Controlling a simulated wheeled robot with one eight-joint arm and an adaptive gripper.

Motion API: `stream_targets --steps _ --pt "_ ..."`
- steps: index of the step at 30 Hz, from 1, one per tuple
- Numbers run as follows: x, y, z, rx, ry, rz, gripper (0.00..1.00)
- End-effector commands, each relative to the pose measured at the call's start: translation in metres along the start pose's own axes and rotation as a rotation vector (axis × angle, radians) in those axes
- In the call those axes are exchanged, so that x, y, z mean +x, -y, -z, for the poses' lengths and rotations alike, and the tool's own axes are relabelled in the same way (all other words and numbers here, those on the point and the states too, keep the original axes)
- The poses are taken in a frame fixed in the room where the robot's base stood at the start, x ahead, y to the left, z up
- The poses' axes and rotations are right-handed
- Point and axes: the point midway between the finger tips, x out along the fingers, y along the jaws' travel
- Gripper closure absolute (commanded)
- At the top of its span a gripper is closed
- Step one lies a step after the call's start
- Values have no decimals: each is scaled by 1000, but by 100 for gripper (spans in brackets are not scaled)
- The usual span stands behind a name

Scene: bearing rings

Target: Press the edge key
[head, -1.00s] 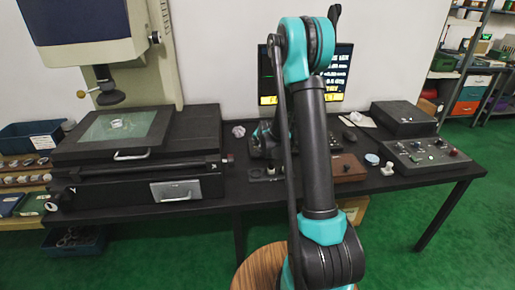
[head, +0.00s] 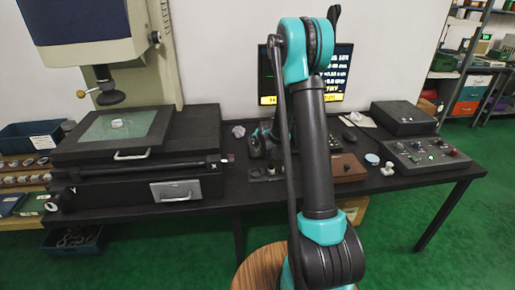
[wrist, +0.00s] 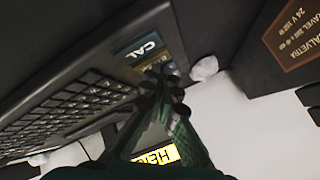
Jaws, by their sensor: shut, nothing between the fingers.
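In the wrist view, my gripper (wrist: 160,78) is shut and empty. Its fingertips are at a row of coloured keys beside a black keyboard (wrist: 70,110). A blue key (wrist: 143,49) marked CAL lies just beyond the tips. A yellowish key (wrist: 150,62) beside it is partly covered by the fingers, and its label cannot be read. I cannot tell which key is the edge key, nor whether the tips touch one. In the head view, my arm hides most of the gripper and keyboard.
A monitor (head: 345,75) stands behind my arm. A crumpled white piece (wrist: 205,68) lies near the keys; a dark machine with a brown label plate (wrist: 292,35) is beside it. Left stands a measuring machine with a glass stage (head: 95,128); right, a control box (head: 425,155).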

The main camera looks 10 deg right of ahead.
Motion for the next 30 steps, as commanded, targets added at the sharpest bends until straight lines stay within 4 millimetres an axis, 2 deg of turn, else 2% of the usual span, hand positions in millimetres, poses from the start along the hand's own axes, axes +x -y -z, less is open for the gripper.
stream_targets --steps 6,17,30 --pt "-7 5 5 0 0 0 100" --pt "-9 6 6 0 0 0 100" --pt "-35 25 25 0 0 0 100"
